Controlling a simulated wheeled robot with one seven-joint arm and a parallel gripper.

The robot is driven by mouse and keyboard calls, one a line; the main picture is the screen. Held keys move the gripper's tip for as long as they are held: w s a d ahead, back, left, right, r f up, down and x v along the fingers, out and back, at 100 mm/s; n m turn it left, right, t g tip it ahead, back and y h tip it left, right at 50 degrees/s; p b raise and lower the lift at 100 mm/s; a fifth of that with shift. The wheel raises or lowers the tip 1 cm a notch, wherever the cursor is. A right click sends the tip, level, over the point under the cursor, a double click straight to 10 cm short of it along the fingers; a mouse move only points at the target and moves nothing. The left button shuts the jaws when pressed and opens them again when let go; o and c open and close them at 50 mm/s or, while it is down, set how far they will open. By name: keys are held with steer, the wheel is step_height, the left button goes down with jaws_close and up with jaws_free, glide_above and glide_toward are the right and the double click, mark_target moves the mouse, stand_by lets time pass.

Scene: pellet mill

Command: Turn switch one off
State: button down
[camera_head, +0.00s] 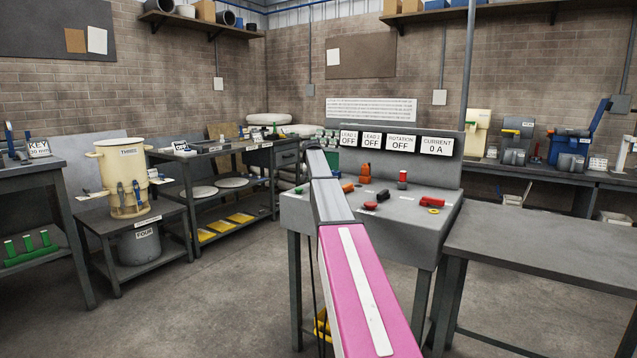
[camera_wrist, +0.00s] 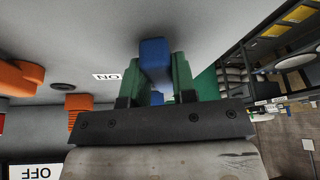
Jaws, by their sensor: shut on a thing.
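In the wrist view my gripper (camera_wrist: 154,72) has its green fingers on both sides of a blue block-shaped handle (camera_wrist: 154,50) on a grey surface. It is shut on that handle. An ON label (camera_wrist: 107,77) lies beside the handle, upside down in this view. No number shows on the handle, so I cannot tell if it is switch one. In the head view the grey console (camera_head: 405,222) stands ahead, and my arm hides the gripper and the handle. Its displays read LEAD 1 OFF (camera_head: 348,138), LEAD 2 OFF (camera_head: 372,140), ROTATION OFF (camera_head: 401,143) and CURRENT 0 A (camera_head: 436,147).
Orange controls (camera_head: 347,187) and red controls (camera_head: 370,206) sit on the console right of my arm. Orange parts (camera_wrist: 78,103) also show close by in the wrist view. A bare grey table (camera_head: 550,250) stands at right. Floor is clear at left (camera_head: 240,300).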

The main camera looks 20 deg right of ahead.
steer(key=shift+w+a+m+g+h, duration=0.2)
steer(key=shift+w+a+m+g, duration=0.1)
steer(key=shift+m, duration=0.65)
steer(key=shift+w+a+m+g+h, duration=0.2)
steer(key=shift+w+a+m, duration=0.05)
steer(key=shift+m, duration=0.7)
steer(key=c, duration=0.9)
jaws_free()
steer(key=v, duration=1)
steer(key=shift+a+r, duration=0.25)
steer(key=shift+r, duration=0.1)
steer(key=shift+s, duration=0.1)
